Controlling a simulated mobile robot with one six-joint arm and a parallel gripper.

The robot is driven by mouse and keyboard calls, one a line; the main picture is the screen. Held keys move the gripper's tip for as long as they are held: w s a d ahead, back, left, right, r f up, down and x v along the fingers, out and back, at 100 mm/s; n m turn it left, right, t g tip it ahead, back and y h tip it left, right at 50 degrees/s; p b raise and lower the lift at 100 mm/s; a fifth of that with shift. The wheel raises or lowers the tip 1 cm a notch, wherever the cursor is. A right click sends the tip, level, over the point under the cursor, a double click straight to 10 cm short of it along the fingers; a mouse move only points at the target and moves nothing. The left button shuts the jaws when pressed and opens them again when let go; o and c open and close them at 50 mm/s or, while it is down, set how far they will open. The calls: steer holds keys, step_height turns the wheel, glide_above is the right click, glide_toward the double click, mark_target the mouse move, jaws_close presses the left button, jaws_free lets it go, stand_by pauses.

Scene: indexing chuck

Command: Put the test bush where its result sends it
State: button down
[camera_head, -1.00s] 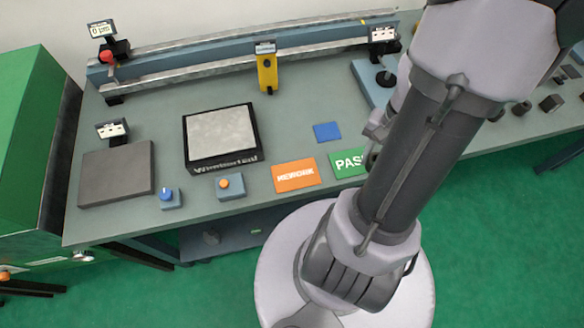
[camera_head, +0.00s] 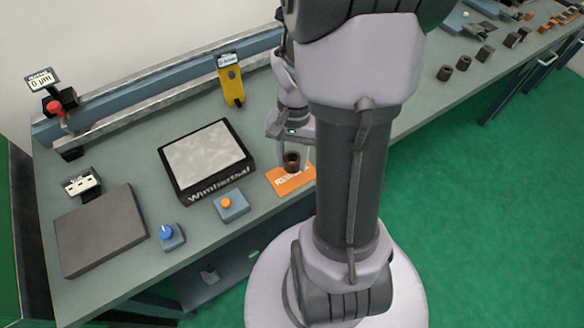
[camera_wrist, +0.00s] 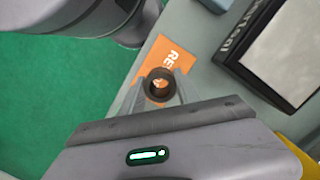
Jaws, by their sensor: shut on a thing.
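The test bush is a dark brown ring (camera_head: 291,160). It also shows in the wrist view (camera_wrist: 160,86). My gripper (camera_head: 292,158) is shut on it, one finger on each side, in the wrist view (camera_wrist: 159,90) too. The bush is over the orange REWORK card (camera_head: 290,182), whose lettering is partly covered. The card also shows in the wrist view (camera_wrist: 171,58). I cannot tell whether the bush touches the card. The green PASS card seen earlier is hidden behind my arm now.
A scale with a pale plate (camera_head: 204,158) stands left of the card, with an orange-button box (camera_head: 231,206) near it. A dark grey plate (camera_head: 100,232) and a blue-knob box (camera_head: 170,237) are at left. Several dark bushes stand at far right. A yellow gauge (camera_head: 232,84) is behind.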

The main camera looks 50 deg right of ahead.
mark_target(292, 177)
step_height(292, 177, down, 3)
steer(key=shift+f+b, duration=0.15)
steer(key=shift+b, duration=0.7)
steer(key=shift+f, duration=0.2)
steer(key=c, duration=0.9)
jaws_free()
